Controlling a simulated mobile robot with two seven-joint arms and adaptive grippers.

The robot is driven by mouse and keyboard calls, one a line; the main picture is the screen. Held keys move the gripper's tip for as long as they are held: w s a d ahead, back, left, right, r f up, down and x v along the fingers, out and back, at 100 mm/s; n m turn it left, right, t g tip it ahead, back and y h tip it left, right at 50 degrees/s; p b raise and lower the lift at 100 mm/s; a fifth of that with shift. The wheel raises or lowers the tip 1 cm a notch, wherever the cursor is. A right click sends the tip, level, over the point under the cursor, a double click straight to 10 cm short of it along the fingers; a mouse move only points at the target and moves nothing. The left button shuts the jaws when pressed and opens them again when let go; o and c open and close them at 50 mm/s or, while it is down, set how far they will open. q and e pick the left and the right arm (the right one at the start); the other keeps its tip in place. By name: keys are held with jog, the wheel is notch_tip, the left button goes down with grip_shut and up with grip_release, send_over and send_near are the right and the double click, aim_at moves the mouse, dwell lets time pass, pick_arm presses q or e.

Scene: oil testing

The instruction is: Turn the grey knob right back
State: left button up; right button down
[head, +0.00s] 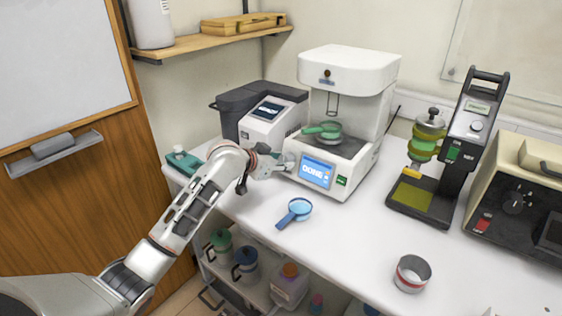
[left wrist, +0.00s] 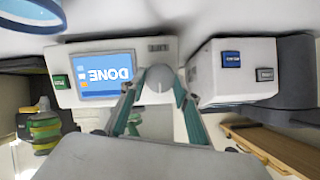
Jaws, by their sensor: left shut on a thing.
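The grey knob (left wrist: 158,84) sits on the front of the white testing machine (head: 352,75), beside its screen (head: 317,171), which reads "DONE". My left gripper (head: 288,162) is at the front left of this machine. In the left wrist view my left gripper (left wrist: 159,82) has one finger on each side of the knob and is shut on it. In the head view the gripper hides most of the knob. How far the knob is turned cannot be told. My right gripper is not in view.
A blue-handled dish (head: 297,211) lies on the white bench in front of the machine. A grey unit with a screen (head: 270,119) stands to its left. A black stand (head: 465,150) is on the right, with a metal cup (head: 412,273) in front.

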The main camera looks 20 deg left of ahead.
pick_arm(q)
jog(key=shift+a+n, duration=0.1)
jog(key=shift+n, duration=0.2)
dwell(0.4)
jog(key=o, duration=1.1)
jog(key=v, duration=1.2)
jog(key=shift+a, duration=0.1)
